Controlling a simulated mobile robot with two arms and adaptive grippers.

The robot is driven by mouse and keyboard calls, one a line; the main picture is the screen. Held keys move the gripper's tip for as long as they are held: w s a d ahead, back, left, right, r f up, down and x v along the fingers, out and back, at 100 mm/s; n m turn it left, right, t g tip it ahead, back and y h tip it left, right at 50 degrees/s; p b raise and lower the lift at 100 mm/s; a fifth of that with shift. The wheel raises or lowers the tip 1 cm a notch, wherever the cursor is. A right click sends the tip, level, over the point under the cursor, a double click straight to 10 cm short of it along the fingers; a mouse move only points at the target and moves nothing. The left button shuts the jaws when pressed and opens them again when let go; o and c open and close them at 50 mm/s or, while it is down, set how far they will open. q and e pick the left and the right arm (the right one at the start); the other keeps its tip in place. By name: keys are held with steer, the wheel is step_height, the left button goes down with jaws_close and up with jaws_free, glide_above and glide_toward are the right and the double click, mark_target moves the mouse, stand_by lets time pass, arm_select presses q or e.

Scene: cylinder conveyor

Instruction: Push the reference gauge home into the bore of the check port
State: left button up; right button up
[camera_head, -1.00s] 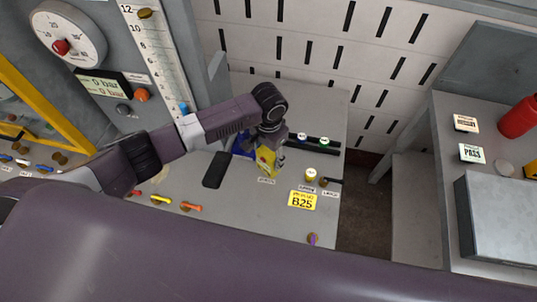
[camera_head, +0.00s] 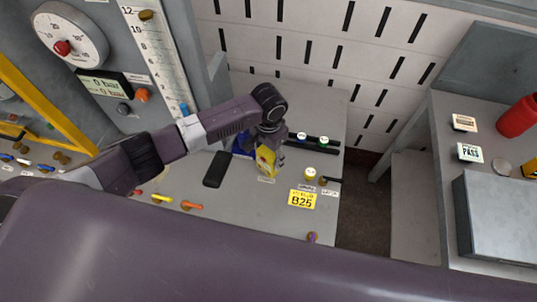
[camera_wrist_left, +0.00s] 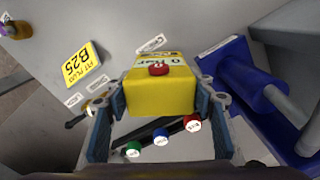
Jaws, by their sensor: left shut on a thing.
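My left gripper (camera_wrist_left: 160,125) is shut on a yellow block-shaped gauge (camera_wrist_left: 160,95) with a red button and a small display on its top face. I take it for the reference gauge. In the head view the yellow gauge (camera_head: 265,162) is below my left gripper (camera_head: 268,146), over the grey bench. A blue fixture (camera_wrist_left: 240,75) with a blue cylinder stands to the right of the gauge in the wrist view and shows partly behind my arm in the head view (camera_head: 240,146). I cannot tell whether it is the check port; no bore is visible. My right gripper is not in view.
A yellow B25 plate (camera_head: 302,199), a black slab (camera_head: 215,169) and colored levers (camera_head: 191,205) are on the bench (camera_head: 245,215). A gap separates it from the right-hand bench (camera_head: 420,190).

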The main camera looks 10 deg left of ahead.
arm_select(q)
steer(key=shift+f+b, duration=0.65)
steer(key=shift+f, duration=0.45)
steer(key=o, duration=1.5)
step_height(320, 180, up, 12)
